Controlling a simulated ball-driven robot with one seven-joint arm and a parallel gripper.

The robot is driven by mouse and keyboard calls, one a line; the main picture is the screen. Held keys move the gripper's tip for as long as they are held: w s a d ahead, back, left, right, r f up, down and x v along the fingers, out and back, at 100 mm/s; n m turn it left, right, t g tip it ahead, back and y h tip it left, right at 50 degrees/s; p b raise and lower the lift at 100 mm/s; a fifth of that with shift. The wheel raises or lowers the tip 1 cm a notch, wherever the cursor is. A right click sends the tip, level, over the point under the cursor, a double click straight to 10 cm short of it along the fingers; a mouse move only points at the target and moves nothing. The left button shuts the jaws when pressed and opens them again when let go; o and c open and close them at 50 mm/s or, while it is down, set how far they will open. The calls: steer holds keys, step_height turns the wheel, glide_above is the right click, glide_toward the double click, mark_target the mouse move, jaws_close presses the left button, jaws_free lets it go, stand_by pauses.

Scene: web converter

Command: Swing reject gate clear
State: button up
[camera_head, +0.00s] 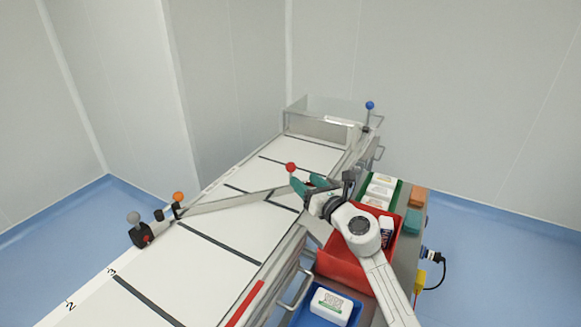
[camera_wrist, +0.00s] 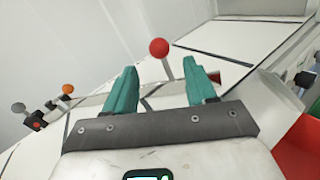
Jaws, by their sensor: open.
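The reject gate (camera_head: 235,201) is a long pale bar lying slantwise across the white conveyor, from a mount at the belt's left edge towards the right side. It also shows in the wrist view (camera_wrist: 92,101). A red ball knob (camera_head: 291,167) stands on a short stem near the gate's right end; the wrist view shows the knob (camera_wrist: 159,47) and its stem. My gripper (camera_head: 309,183) is open, with teal fingers at the gate's right end. In the wrist view the stem appears between the fingertips (camera_wrist: 164,66); I cannot tell whether they touch it.
An orange knob (camera_head: 178,196) and a grey knob (camera_head: 134,217) stand at the belt's left edge. A blue knob (camera_head: 370,105) stands at the far end. Right of the conveyor are a red bin (camera_head: 340,270), a blue tray (camera_head: 300,317) and white packs (camera_head: 380,186).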

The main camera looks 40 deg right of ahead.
mark_target(293, 171)
steer(key=w, duration=0.2)
steer(key=w+d+b, duration=0.1)
steer(key=w, duration=0.2)
steer(key=w+b, duration=0.1)
steer(key=w, duration=0.1)
steer(key=shift+w+d, duration=0.15)
steer(key=shift+w, duration=0.05)
steer(key=shift+w+d, duration=0.1)
steer(key=shift+w, duration=0.35)
steer(key=shift+c, duration=0.4)
jaws_close()
